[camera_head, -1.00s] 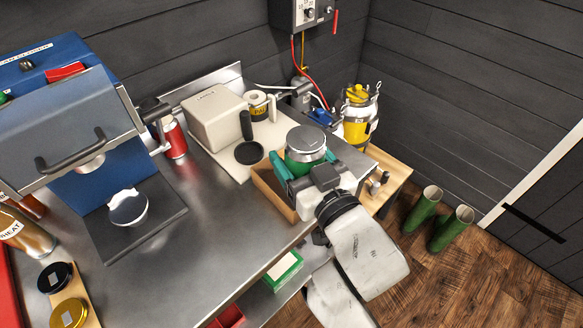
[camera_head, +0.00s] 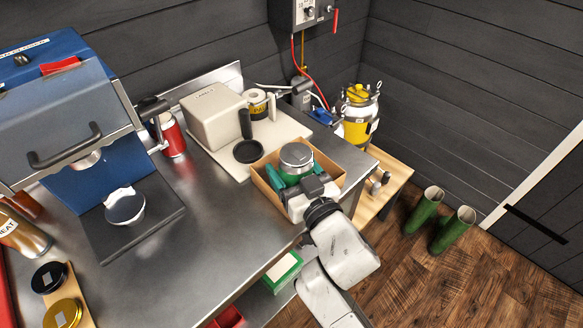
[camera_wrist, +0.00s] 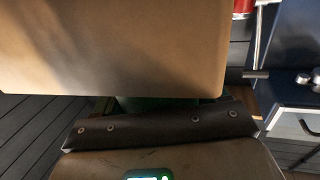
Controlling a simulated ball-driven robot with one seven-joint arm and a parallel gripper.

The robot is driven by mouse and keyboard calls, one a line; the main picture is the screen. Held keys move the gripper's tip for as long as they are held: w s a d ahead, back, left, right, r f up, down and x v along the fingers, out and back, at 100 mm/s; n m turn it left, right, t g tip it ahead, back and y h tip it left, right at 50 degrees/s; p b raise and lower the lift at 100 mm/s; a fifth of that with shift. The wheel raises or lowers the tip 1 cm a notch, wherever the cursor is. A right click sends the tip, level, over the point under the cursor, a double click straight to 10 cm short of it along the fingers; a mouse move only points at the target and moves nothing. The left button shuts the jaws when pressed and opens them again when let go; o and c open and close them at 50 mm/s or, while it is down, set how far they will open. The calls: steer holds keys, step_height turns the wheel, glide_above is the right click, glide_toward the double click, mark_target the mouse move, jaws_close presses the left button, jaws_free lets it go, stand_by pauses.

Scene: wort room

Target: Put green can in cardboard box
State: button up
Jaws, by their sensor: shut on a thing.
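The green can (camera_head: 296,156) has a silver lid and is upright, inside the opening of the cardboard box (camera_head: 268,196). The box stands near the front right edge of the steel bench. My gripper (camera_head: 297,174) is shut on the can, with its teal fingers at the can's sides. The can's lower part is hidden, so I cannot tell whether it touches the box floor. In the wrist view a cardboard wall (camera_wrist: 110,45) fills the upper left, and a dark green strip of the can (camera_wrist: 150,104) shows below it.
A blue machine (camera_head: 80,130) takes up the bench's left. Behind the box are a pale board with a cream label printer (camera_head: 213,116) and a black round-headed tool (camera_head: 247,151). The middle bench is clear.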

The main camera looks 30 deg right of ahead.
steer(key=shift+f+b, duration=0.3)
steer(key=shift+b, duration=0.1)
steer(key=shift+f+b, duration=0.25)
steer(key=shift+b, duration=0.05)
steer(key=o, duration=1.3)
steer(key=shift+r, duration=0.1)
steer(key=shift+r+p, duration=0.3)
steer(key=shift+p, duration=0.25)
steer(key=shift+s+d+r+b, duration=0.1)
steer(key=shift+s+b, duration=0.55)
steer(key=shift+s, duration=2.35)
steer(key=shift+s+d+r+b, duration=0.1)
steer(key=shift+s+b, duration=0.55)
steer(key=shift+s, duration=2.35)
